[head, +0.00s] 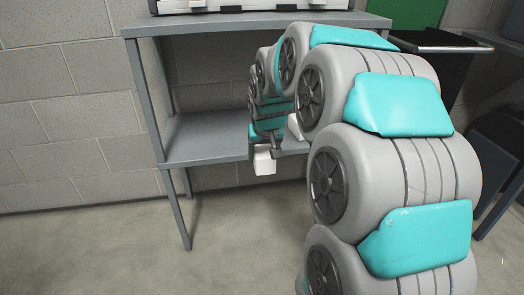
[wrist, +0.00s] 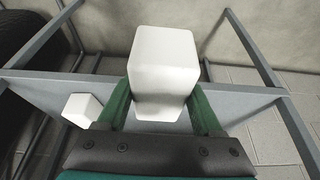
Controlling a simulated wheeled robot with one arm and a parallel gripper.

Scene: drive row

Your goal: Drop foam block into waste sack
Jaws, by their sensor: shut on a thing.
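My gripper (head: 264,148) is at the front edge of a grey shelf unit in the head view. It is shut on a white foam block (head: 265,163), and the block hangs below the fingers. In the wrist view the white block (wrist: 163,62) sits between the green fingers of my gripper (wrist: 161,98). A black, sack-like shape (head: 437,75) under a flat rim stands right of the shelf unit, partly behind my arm. I cannot tell for certain that it is the waste sack.
A second white block (wrist: 82,109) is on the shelf board (wrist: 40,88), left of my gripper. The shelf unit (head: 205,139) has thin metal legs. A green panel (head: 408,12) is behind at upper right. Open floor (head: 110,250) lies at front left.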

